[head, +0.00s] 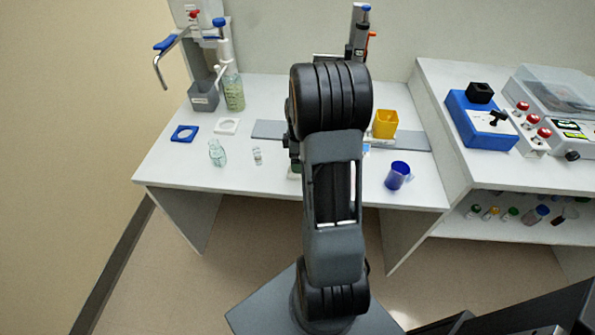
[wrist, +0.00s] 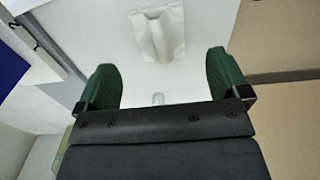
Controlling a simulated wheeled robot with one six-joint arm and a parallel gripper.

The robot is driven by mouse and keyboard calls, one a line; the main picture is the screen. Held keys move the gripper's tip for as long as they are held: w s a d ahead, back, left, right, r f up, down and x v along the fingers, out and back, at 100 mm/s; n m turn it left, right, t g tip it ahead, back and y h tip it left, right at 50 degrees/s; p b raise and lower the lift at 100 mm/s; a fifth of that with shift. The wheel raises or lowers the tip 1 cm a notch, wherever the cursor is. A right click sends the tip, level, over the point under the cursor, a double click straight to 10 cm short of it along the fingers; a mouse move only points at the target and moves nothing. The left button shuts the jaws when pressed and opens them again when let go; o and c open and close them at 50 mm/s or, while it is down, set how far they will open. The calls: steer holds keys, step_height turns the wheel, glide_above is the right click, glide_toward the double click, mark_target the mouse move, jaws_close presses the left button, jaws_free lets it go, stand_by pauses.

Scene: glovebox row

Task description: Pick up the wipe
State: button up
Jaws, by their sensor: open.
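The wipe (wrist: 160,34) is a white, creased piece of cloth lying on a pale surface at the top middle of the wrist view. My gripper (wrist: 165,75) shows there as two green fingers spread wide apart, with nothing between them. The wipe lies beyond the fingertips, roughly centred between them, and is not touched. In the head view my arm covers the middle of the bench and most of the gripper, and I cannot make out the wipe there.
A blue cup (head: 397,176) and a yellow container (head: 385,124) stand right of my arm. A clear bottle (head: 217,153), a small clear vial (head: 257,156), a blue square frame (head: 184,134) and a white square piece (head: 227,126) are on the left. The bench's front left is clear.

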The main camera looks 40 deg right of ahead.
steer(key=shift+w+a+f, duration=0.15)
steer(key=shift+f, duration=2.6)
steer(key=c, duration=1)
steer(key=shift+r, duration=0.15)
